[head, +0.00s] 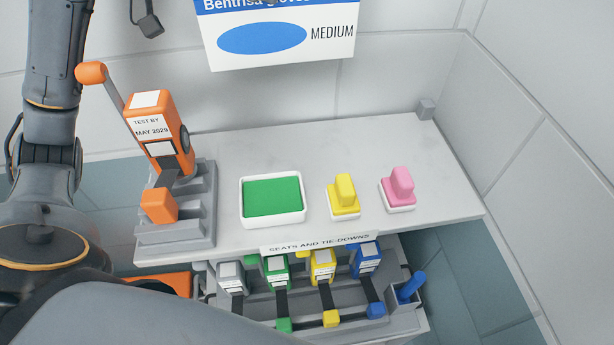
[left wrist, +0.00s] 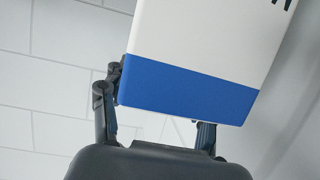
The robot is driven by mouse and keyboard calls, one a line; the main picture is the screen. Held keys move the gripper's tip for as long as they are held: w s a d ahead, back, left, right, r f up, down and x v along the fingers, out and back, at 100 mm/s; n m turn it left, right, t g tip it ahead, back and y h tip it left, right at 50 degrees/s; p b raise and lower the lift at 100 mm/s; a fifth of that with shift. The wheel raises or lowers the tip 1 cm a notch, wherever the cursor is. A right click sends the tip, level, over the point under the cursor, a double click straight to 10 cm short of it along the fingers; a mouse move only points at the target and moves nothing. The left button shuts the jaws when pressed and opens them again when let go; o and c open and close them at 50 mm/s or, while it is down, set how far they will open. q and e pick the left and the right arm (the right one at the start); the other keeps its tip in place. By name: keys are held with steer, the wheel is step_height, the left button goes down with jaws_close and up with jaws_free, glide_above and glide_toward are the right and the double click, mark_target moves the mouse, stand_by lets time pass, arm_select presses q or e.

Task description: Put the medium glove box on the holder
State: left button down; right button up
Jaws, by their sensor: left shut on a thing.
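The medium glove box (head: 268,38) is white with a blue band, a blue oval and the word MEDIUM. In the head view it is at the top, in front of the pale wall, with its upper part cut off. In the left wrist view a white box with a blue end (left wrist: 190,90) sits between the fingers of my left gripper (left wrist: 157,108), which is shut on it. My left gripper is outside the head view. The holder cannot be made out in either view. My right gripper is not in view.
Below the box is a light counter (head: 240,140). It carries an orange device in a grey dock (head: 190,225), a green pad in a white tray (head: 272,222), and yellow (head: 344,196) and pink (head: 400,188) stamp-like blocks. A rack of coloured buckles (head: 300,300) is below. Tiled walls stand behind and right.

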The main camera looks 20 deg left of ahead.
mark_target(264, 47)
arm_select(q)
steer(key=f+b, duration=0.6)
steer(key=f, duration=0.4)
steer(key=shift+w+f, duration=0.1)
steer(key=shift+w, duration=0.1)
step_height(264, 47, down, 10)
steer(key=p, duration=0.2)
steer(key=c, duration=0.7)
jaws_free()
steer(key=o, duration=0.4)
steer(key=shift+c, duration=0.2)
steer(key=shift+a, duration=0.1)
